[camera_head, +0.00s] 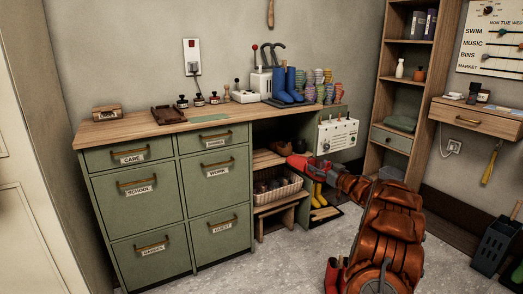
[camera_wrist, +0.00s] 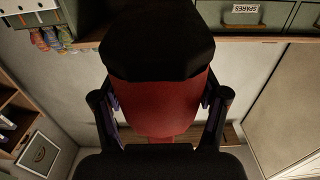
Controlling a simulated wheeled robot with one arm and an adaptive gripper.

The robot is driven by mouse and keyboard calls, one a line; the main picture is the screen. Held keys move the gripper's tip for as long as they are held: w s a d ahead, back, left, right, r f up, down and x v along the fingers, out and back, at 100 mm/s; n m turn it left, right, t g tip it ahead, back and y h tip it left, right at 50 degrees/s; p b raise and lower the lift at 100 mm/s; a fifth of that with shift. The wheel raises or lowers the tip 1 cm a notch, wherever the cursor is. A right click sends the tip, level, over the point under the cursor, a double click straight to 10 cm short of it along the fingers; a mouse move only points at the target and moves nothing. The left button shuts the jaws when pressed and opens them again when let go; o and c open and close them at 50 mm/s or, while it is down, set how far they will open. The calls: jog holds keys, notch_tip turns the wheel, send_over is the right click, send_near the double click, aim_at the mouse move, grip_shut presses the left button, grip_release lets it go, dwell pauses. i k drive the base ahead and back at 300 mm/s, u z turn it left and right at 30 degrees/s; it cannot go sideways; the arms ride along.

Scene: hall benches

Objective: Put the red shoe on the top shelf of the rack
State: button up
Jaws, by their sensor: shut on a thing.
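The red shoe (camera_wrist: 165,108), with a black part at one end, fills the middle of the wrist view. My gripper (camera_wrist: 162,100) is shut on it, with one finger on each side. In the head view my gripper (camera_head: 302,164) is at the front of the rack, near its top shelf. The wooden rack (camera_head: 266,159) stands in the open bay right of the green drawers. Its top shelf is bare at the left, and dark shoes (camera_head: 282,147) sit farther right. My arm and gripper hide part of the rack's right side.
A basket (camera_head: 289,193) of dark items sits on a lower rack level. Yellow boots (camera_head: 319,196) stand to its right. A red boot-like thing (camera_head: 332,274) is on the floor, partly behind my arm. The worktop (camera_head: 220,119) overhangs the bay, with blue boots (camera_head: 288,88) on it.

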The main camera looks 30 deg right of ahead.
aim_at(256, 155)
jog(key=z, duration=0.05)
jog(key=i, duration=1.55)
jog(key=u, duration=0.05)
